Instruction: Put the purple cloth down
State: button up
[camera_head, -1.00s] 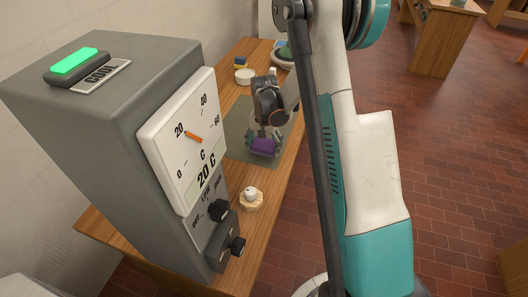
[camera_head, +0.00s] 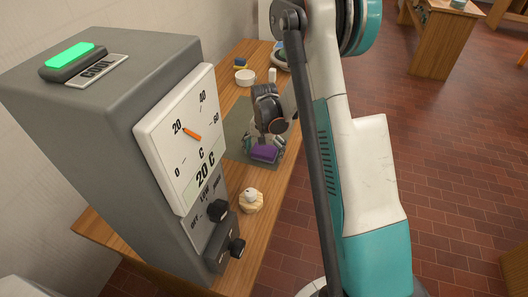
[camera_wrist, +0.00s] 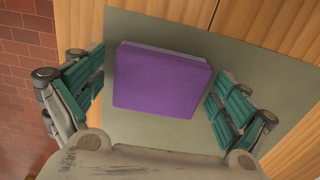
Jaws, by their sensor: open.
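The purple cloth (camera_wrist: 160,82) is a folded block lying on the grey-green mat (camera_wrist: 180,22). In the head view the cloth (camera_head: 264,154) shows near the mat's front right edge, just below my gripper (camera_head: 262,143). In the wrist view my gripper (camera_wrist: 162,92) is open, with one teal-padded finger on each side of the cloth. A gap shows between the cloth and the left finger; the right finger is close to the cloth's edge, and I cannot tell whether they touch.
A grey control box (camera_head: 110,150) with a dial reading 20 C stands at the left on the wooden table (camera_head: 262,205). A small white knobbed thing on a round wooden base (camera_head: 251,202) stands at the front. A white round dish (camera_head: 245,77) stands behind the mat.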

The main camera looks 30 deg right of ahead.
aim_at(264, 150)
notch_tip(264, 150, up, 12)
jog(key=p, duration=0.4)
jog(key=shift+r, duration=0.15)
dwell(0.4)
